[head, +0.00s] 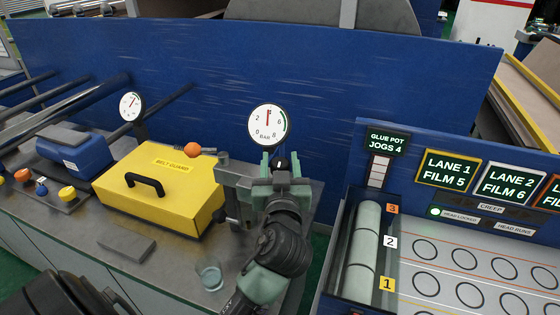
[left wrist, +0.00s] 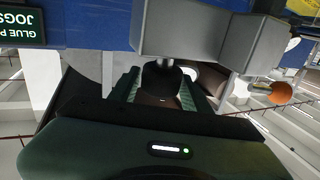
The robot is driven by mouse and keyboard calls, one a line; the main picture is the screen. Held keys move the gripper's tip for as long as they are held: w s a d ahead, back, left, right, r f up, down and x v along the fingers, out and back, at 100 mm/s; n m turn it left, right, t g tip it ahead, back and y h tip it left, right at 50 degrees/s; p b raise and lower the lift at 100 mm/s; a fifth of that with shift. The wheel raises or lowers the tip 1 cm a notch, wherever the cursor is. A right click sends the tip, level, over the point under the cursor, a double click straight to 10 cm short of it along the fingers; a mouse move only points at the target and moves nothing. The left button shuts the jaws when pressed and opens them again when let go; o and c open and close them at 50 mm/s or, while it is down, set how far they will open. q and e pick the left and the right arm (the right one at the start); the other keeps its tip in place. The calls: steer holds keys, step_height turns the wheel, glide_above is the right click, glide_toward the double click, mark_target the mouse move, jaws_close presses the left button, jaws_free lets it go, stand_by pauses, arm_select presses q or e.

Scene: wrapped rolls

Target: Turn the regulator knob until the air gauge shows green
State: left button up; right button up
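The air gauge (head: 268,125) is a round white dial marked in BAR. Its red needle points nearly straight up, outside the green arc on the dial's right side. The dark regulator knob (head: 281,163) sits just below the gauge; it also shows in the left wrist view (left wrist: 161,80). My left gripper (head: 281,172) is at the knob, with one green finger on each side of it. In the left wrist view the fingers (left wrist: 160,92) appear to touch the knob's sides. The gripper hides part of the regulator. My right gripper is not in view.
A yellow belt guard (head: 165,195) with a black handle stands left of my left gripper. An orange ball-shaped knob (head: 192,149) is behind it. A second gauge (head: 130,106) is farther left. A glass (head: 209,276) stands near the bench's front. Rolls (head: 365,235) lie in a chute at right.

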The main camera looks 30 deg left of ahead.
arm_select(q)
jaws_close()
steer(key=shift+h, duration=0.3)
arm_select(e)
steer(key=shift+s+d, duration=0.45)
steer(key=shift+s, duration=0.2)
arm_select(q)
steer(key=shift+m, duration=0.4)
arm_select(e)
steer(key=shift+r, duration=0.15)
